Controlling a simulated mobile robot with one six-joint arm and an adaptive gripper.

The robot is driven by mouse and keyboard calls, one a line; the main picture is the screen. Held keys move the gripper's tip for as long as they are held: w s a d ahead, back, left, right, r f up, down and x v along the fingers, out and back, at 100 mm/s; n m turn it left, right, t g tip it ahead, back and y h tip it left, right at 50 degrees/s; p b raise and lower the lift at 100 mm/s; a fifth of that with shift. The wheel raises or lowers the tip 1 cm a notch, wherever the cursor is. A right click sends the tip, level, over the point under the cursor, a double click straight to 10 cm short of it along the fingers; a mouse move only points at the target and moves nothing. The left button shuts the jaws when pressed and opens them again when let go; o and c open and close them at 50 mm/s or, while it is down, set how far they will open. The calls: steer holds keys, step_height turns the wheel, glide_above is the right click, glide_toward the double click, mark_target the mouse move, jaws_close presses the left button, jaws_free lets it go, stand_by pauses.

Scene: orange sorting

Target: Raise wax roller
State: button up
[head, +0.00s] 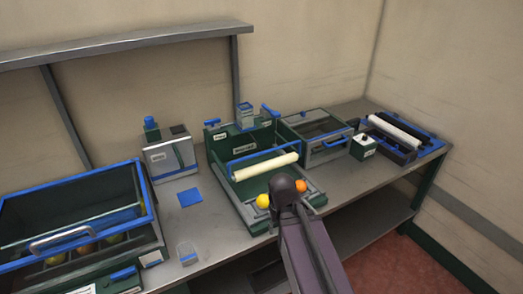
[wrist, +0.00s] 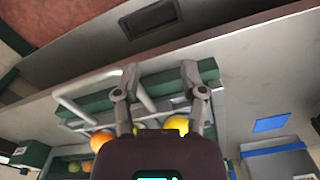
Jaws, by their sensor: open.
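A cream roller (head: 265,167) lies across the green machine in the middle of the bench, with a blue bar (head: 250,149) just behind it. A second white roller (head: 395,131) sits in the blue-edged unit at the far right. The labels are too small to read, so I cannot tell for sure which is the wax roller. My gripper (wrist: 159,75) is open and empty in the wrist view, its two fingers apart. In the head view my dark wrist hides the fingers, in front of the cream roller. The roller is not clearly visible in the wrist view.
A yellow fruit (head: 263,201) and an orange (head: 301,186) lie either side of my wrist. A blue-framed glass case (head: 75,178) holds fruit at left. A blue square (head: 190,197) and a clear cup (head: 187,252) stand on the bench. A lidded box (head: 325,150) stands right of the machine.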

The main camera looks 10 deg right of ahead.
mark_target(263, 153)
steer(key=w+d+r+m+t+p, duration=0.1)
steer(key=w+r+m+t+p, duration=0.1)
steer(key=w+r+m+p, duration=1.2)
steer(key=w+r+p, duration=0.9)
steer(key=w+r, duration=0.1)
steer(key=w, duration=0.1)
steer(key=shift+w+r+y+p, duration=0.25)
steer(key=shift+w+y+p, duration=0.05)
steer(key=shift+w+p, duration=0.1)
steer(key=shift+f, duration=0.15)
steer(key=f+b, duration=0.4)
steer(key=w+f+b, duration=0.1)
steer(key=f+b, duration=0.3)
steer(key=b, duration=0.1)
steer(key=w+f+b, duration=0.1)
steer(key=f+b, duration=0.3)
steer(key=f, duration=0.1)
steer(key=shift+w+a+f+b, duration=0.1)
steer(key=shift+w+a+b, duration=0.1)
steer(key=shift+a+b, duration=0.15)
jaws_close()
